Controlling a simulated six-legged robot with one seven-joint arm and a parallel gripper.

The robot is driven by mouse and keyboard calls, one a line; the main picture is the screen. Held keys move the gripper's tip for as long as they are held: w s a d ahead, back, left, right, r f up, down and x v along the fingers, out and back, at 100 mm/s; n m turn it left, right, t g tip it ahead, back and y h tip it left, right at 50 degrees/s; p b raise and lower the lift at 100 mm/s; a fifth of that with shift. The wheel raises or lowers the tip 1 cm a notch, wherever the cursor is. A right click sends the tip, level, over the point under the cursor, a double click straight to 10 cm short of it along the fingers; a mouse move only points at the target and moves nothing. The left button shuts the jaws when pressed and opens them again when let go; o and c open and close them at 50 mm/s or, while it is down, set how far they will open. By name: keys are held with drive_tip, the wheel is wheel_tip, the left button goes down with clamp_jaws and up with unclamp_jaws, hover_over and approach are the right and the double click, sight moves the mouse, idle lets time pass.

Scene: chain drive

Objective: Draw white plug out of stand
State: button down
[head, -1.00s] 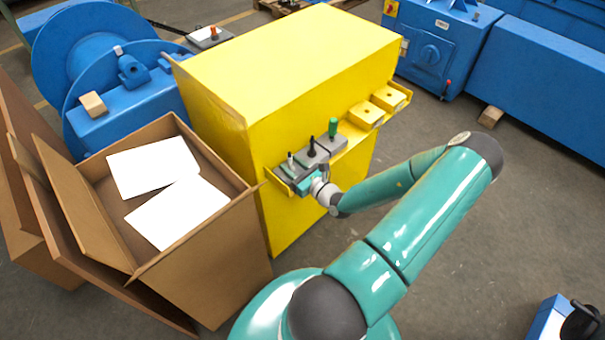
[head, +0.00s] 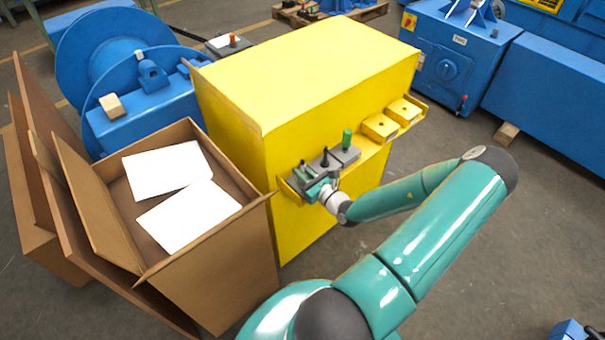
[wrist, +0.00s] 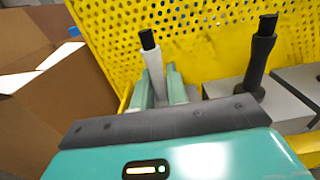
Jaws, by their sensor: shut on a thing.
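The white plug (wrist: 154,66) has a black tip and stands nearly upright in the wrist view. My gripper (wrist: 158,88) is shut on it, with one green finger on each side. Its lower end is hidden behind my gripper housing, so I cannot tell how deep it sits in its stand. In the head view my gripper (head: 311,184) is at the left end of the yellow ledge, beside the grey stand blocks (head: 316,170). The plug is small and hard to make out there.
A black plug (wrist: 262,54) stands right of the white one. A green plug (head: 347,139) stands farther along the ledge, then two yellow blocks (head: 380,127). The yellow cabinet (head: 300,75) rises behind. An open cardboard box (head: 215,275) with white sheets stands close left.

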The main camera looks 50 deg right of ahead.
drive_tip(key=shift+r, duration=4.1)
drive_tip(key=shift+a, duration=0.1)
